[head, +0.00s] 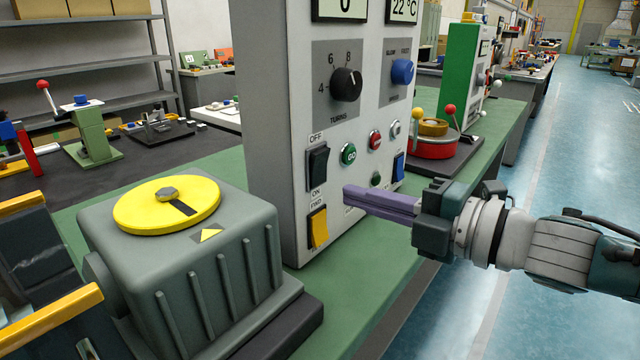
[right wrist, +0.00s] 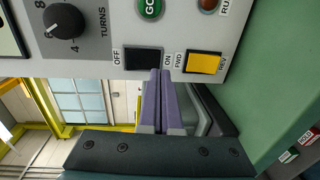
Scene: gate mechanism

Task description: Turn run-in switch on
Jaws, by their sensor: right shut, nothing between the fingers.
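A black rocker switch (head: 318,166), marked OFF above and ON below, sits on the front of the grey control box (head: 270,120). I cannot read a run-in name on it. It also shows in the right wrist view (right wrist: 142,58), with OFF at its left and ON at its right. My right gripper (head: 348,197) has purple fingers shut and empty. The tips point at the panel, close to the switch's ON end in the right wrist view (right wrist: 160,74); I cannot tell whether they touch. My left gripper (head: 74,243), with yellow fingers spread, is at the lower left, away from the panel.
A yellow FWD/REV rocker (head: 318,228) sits just below the black one. A green button (head: 348,154), red button (head: 375,139), blue rocker (head: 398,167) and black knob (head: 346,84) are nearby. A grey gearbox (head: 190,265) with a yellow disc stands left of the box.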

